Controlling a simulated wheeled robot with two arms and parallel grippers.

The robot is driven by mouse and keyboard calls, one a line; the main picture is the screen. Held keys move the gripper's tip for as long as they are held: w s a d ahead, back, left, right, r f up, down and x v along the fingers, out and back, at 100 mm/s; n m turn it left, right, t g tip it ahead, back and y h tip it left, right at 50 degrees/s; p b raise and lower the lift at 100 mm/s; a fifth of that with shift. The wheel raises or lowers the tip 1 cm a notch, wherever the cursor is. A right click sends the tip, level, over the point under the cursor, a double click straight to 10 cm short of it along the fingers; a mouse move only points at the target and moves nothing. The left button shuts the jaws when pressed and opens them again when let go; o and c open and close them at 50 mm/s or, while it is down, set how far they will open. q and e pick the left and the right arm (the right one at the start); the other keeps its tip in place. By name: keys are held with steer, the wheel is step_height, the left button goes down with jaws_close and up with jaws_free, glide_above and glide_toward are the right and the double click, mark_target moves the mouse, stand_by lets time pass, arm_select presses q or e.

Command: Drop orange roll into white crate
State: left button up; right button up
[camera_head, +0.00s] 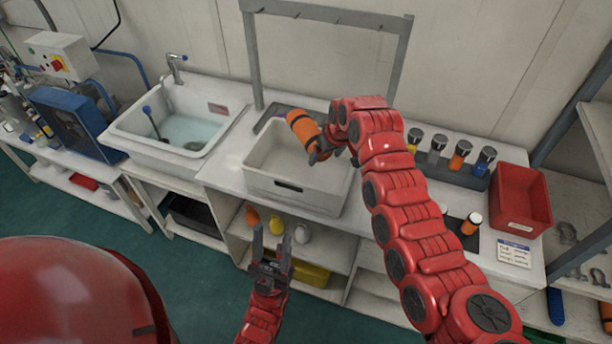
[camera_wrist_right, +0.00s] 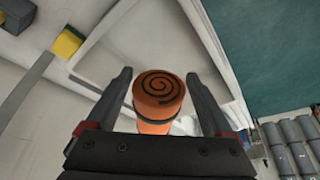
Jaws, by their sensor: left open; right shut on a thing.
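The orange roll (camera_head: 305,131) has dark bands and is held by my right gripper (camera_head: 318,150) above the white crate (camera_head: 292,197). In the right wrist view the roll (camera_wrist_right: 158,97) shows its spiral end between the two fingers of my right gripper (camera_wrist_right: 160,95). The white crate (camera_wrist_right: 92,62) lies beyond it there. The crate stands on the white bench and its visible inside looks empty. My left gripper (camera_head: 272,240) is open and empty, low in front of the bench shelf.
A sink (camera_head: 180,130) with water is left of the crate. A grey rack (camera_head: 440,172) with several capped cylinders and a red bin (camera_head: 521,199) are to the right. A metal frame (camera_head: 325,15) rises behind the crate. A shelf below holds several bottles and a yellow bin (camera_head: 312,275).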

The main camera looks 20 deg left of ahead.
steer(key=shift+w+f, duration=0.1)
steer(key=shift+f, duration=0.65)
step_height(320, 180, down, 5)
steer(key=shift+r, duration=0.15)
steer(key=o, duration=1.5)
steer(key=shift+c, duration=0.2)
